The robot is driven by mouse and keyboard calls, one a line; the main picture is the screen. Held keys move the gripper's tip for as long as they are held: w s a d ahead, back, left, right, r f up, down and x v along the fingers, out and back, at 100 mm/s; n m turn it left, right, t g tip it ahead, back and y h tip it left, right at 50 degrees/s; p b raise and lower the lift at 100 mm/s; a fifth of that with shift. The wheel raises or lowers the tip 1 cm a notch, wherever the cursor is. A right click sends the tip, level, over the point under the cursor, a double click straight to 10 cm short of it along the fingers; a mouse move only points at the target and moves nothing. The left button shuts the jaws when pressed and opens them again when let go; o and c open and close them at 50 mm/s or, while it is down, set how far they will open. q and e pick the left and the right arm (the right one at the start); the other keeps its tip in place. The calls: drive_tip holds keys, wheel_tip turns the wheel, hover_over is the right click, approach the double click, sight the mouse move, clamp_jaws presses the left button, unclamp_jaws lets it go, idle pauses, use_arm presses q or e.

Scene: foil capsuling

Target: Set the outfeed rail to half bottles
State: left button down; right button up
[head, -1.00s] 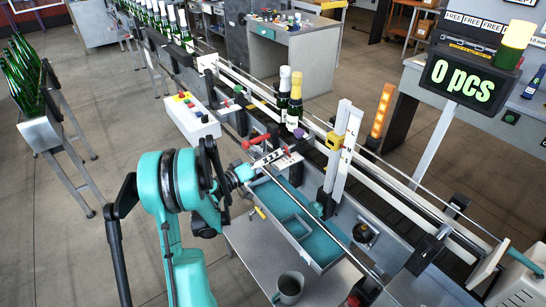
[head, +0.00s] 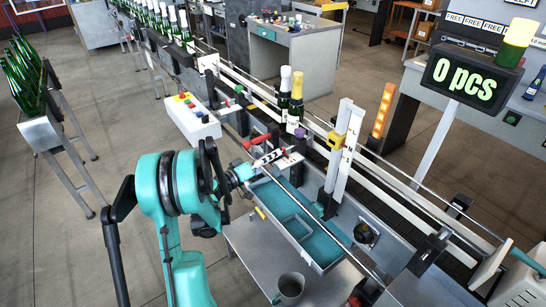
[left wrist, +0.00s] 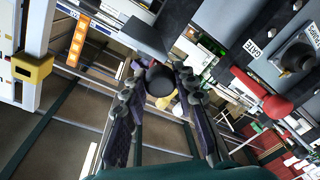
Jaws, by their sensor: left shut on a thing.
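The outfeed rail (head: 318,224) is a long thin metal rod along the near side of the conveyor in the head view. My left gripper (head: 268,160) is at the rail's near-side mount, close to a red handle (head: 256,141). In the left wrist view its two dark fingers (left wrist: 160,84) are closed around a black knob (left wrist: 158,80). A red knob (left wrist: 277,106) beside a GATE label (left wrist: 254,49) is to the right, apart from the fingers. The rail's setting mark cannot be read. My right gripper does not show.
Two bottles, one white-topped (head: 284,85) and one gold-topped (head: 296,98), stand on the conveyor beyond the gripper. A blue-lined tray (head: 318,261) lies below the rail. A white post (head: 343,150) rises beside the conveyor.

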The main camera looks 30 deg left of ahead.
use_arm(q)
drive_tip(key=c, duration=1.2)
unclamp_jaws()
drive_tip(key=v, duration=1.2)
drive_tip(key=d+m+g, duration=0.2)
drive_tip(key=d+g, duration=0.5)
drive_tip(key=d, duration=1.1)
drive_tip(key=s+d+m+g+y, duration=0.1)
drive_tip(key=s+d, duration=0.1)
drive_tip(key=s, duration=0.2)
drive_tip(key=s+d+m+g+y, duration=0.1)
drive_tip(key=s+d+y, duration=0.1)
drive_tip(key=s, duration=0.3)
drive_tip(key=s+d+f+m+g+y, duration=0.1)
drive_tip(key=s+d+y, duration=0.1)
drive_tip(key=s+d, duration=0.2)
drive_tip(key=shift+s+d+m, duration=0.1)
drive_tip(key=shift+s+m, duration=0.2)
drive_tip(key=shift+s, duration=0.45)
